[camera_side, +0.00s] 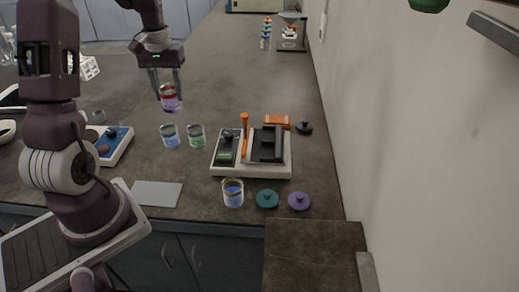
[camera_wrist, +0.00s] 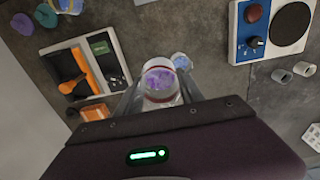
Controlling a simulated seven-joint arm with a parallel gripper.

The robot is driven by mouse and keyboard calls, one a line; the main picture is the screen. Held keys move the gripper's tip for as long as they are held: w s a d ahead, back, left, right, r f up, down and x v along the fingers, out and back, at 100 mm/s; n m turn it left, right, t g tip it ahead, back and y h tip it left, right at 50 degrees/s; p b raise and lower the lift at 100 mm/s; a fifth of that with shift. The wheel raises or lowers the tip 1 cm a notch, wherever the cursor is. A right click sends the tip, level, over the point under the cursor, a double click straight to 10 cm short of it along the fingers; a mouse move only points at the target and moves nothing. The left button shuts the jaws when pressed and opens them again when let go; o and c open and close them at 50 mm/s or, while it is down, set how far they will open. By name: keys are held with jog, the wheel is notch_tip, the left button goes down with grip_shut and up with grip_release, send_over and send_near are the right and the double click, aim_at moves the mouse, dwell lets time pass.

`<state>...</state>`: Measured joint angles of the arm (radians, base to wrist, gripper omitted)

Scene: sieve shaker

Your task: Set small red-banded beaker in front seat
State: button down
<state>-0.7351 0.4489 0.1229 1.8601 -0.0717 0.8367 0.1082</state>
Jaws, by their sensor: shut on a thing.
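The small red-banded beaker (camera_side: 171,99) holds purple contents and hangs upright, or nearly so, above the counter in the side view. My gripper (camera_side: 168,88) is shut on it near its rim. The shaker (camera_side: 225,169), a pale base with a dark frame, an orange lever and an orange clamp, stands to the right of and nearer than the beaker. It also shows in the wrist view (camera_wrist: 112,62). Its seats are not clearly visible.
Two beakers, one blue-toned (camera_side: 170,137) and one green-toned (camera_side: 196,136), stand left of the shaker. A dark lid (camera_side: 304,128) is behind right. A grey plate (camera_side: 157,195) lies front left.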

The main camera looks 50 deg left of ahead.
notch_tip(320, 180, up, 4)
jog(key=m, duration=0.4)
send_over(265, 152)
notch_tip(265, 152, down, 15)
jog(key=shift+r, duration=0.1)
dwell(0.5)
jog(key=c, duration=0.7)
grip_release()
jog(key=shift+c, duration=0.2)
